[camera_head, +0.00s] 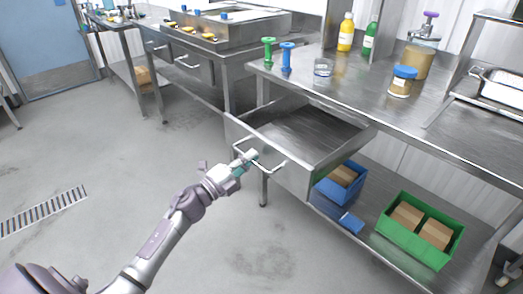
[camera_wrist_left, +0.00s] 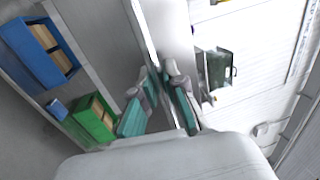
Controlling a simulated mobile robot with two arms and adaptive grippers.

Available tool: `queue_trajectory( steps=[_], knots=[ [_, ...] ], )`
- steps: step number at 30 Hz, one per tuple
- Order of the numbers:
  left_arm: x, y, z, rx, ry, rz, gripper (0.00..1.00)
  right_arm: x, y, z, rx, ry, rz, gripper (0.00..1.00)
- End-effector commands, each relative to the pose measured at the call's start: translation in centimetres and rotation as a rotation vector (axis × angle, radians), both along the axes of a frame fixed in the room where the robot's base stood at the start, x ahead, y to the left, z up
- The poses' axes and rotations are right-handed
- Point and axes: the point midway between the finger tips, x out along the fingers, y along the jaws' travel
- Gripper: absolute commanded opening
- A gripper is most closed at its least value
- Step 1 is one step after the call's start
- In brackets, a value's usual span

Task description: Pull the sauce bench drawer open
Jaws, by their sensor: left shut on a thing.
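The sauce bench drawer (camera_head: 268,153) stands pulled well out from under the steel bench (camera_head: 335,88) in the head view. Its inside shows as bare metal, with nothing visible in it. A bar handle (camera_head: 274,168) runs along its front. My left gripper (camera_head: 248,158) is shut on this handle, near its middle. In the left wrist view, the teal-padded fingers (camera_wrist_left: 160,98) close around a thin pale bar that crosses between them. My right gripper is not in view.
A blue bin (camera_head: 335,192) and a green bin (camera_head: 418,232) with brown boxes stand on the shelf below. Bottles, a blue-lidded jar (camera_head: 402,80) and a pump dispenser (camera_head: 420,50) stand on the bench top. The floor left of the drawer is clear.

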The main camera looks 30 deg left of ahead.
Motion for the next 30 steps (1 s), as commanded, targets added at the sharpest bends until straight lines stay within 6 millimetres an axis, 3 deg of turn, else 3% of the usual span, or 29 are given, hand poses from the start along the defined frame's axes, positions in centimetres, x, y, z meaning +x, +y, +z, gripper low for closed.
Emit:
queue_trajectory(
  steps=[6, 19, 20, 24, 30],
  knots=[
    [-1.3, 0.5, 0.0, 0.0, 0.001, 0.001, 0.0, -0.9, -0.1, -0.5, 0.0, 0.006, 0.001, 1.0],
    [-1.5, 0.6, -0.1, 0.0, 0.001, 0.003, 0.0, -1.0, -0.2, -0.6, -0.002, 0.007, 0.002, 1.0],
    [-1.5, 0.6, -0.1, 0.0, 0.001, 0.003, 0.16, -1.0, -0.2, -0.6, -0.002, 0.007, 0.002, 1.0],
    [-1.5, 0.6, 0.0, -0.001, 0.0, 0.003, 0.37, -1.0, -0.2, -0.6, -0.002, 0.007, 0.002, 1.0],
    [-1.5, 0.6, 0.0, 0.0, 0.0, 0.002, 0.37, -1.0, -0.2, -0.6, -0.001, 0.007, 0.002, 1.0]
  ],
)
